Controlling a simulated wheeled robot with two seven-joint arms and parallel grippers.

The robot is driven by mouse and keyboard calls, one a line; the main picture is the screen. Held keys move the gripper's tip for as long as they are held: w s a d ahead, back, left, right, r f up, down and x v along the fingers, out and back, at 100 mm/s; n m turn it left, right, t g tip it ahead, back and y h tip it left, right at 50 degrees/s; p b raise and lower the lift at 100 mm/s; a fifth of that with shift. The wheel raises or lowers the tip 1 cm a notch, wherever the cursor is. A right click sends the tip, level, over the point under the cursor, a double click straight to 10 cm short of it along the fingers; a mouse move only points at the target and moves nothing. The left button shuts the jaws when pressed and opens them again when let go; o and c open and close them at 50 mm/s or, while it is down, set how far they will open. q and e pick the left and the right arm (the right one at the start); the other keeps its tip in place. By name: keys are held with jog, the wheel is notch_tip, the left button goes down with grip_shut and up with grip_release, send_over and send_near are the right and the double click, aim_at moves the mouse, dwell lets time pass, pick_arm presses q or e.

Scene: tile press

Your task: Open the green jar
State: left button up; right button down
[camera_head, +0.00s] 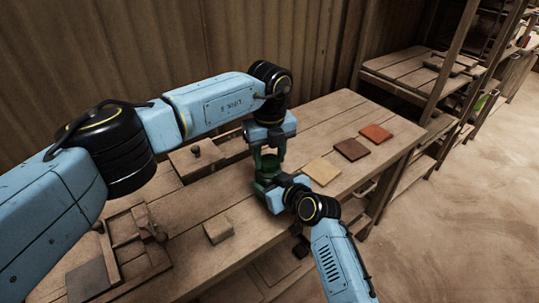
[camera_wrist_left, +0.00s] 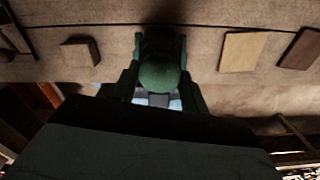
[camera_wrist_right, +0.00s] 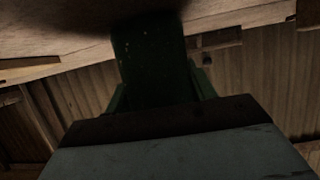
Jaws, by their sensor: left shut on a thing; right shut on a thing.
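The green jar (camera_head: 268,168) is near the middle of the table, between my two grippers and mostly hidden by them. My left gripper (camera_head: 267,153) comes down from above and is shut on the jar's top. The left wrist view shows its rounded dark green lid (camera_wrist_left: 162,75) between the fingers. My right gripper (camera_head: 268,184) reaches in low from the front and is shut on the jar's body, whose green side (camera_wrist_right: 150,55) fills the space between the fingers in the right wrist view. I cannot tell whether lid and body are apart, or whether the jar touches the table.
A beige tile (camera_head: 322,172), a brown tile (camera_head: 351,149) and a red tile (camera_head: 376,133) lie to the right on the table. A small wooden block (camera_head: 218,229) lies front left of the jar. Wooden fixtures stand behind and left. Shelves (camera_head: 400,68) stand at the back right.

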aim_at(269, 160)
pick_arm(q)
jog(key=shift+r, duration=0.2)
dwell(0.5)
jog(key=shift+r, duration=0.9)
jog(key=shift+r, duration=2)
pick_arm(e)
jog(key=shift+c, duration=2.2)
grip_release()
jog(key=shift+s, duration=0.1)
